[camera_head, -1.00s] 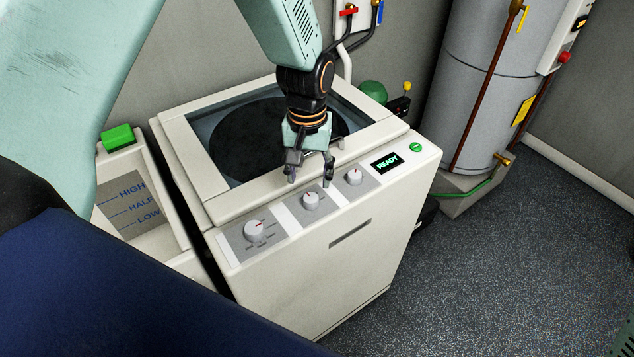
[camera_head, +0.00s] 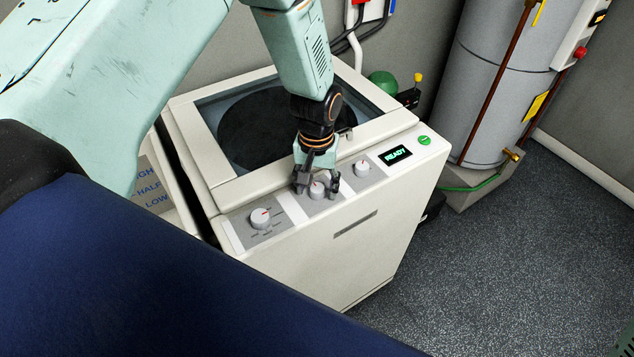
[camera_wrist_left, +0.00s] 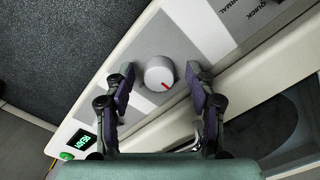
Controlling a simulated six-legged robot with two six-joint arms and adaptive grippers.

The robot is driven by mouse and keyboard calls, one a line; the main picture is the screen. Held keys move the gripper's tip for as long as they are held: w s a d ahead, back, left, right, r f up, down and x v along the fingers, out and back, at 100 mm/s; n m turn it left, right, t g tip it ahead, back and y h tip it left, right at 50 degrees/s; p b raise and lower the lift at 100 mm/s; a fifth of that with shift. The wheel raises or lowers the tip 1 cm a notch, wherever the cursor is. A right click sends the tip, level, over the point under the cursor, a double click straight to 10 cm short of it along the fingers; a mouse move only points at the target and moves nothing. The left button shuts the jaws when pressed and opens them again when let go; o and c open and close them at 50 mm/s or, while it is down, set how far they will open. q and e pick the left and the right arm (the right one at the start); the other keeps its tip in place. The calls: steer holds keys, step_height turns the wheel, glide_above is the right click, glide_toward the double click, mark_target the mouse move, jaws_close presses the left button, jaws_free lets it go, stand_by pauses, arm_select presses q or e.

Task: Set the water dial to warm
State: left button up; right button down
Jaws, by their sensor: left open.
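The washer's control panel (camera_head: 285,209) carries three round dials. The middle dial (camera_head: 317,190) is pale, with a red pointer mark seen in the wrist view (camera_wrist_left: 159,73). My left gripper (camera_head: 317,187) is open, pointing down over this dial, with one finger on each side of it. In the wrist view gaps show between the fingers and the dial. Any labels around this dial are hidden or unreadable. The larger left dial (camera_head: 260,218) and the right dial (camera_head: 362,169) stand apart from the gripper. My right gripper is not in view.
The washer's lid (camera_head: 190,150) is behind the gripper. A READY display (camera_head: 396,155) and green button (camera_head: 425,140) sit at the panel's right end. A water tank (camera_head: 500,80) stands at the right. Floor (camera_head: 500,270) in front is clear.

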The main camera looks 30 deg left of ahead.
arm_select(q)
steer(key=shift+w+f, duration=0.1)
steer(key=shift+w, duration=0.2)
steer(key=c, duration=0.4)
steer(key=shift+s, duration=0.15)
steer(key=c, duration=0.5)
steer(key=shift+c, duration=1.2)
steer(key=shift+m, duration=0.3)
steer(key=m+p, duration=0.1)
steer(key=m, duration=0.7)
steer(key=shift+m, duration=0.3)
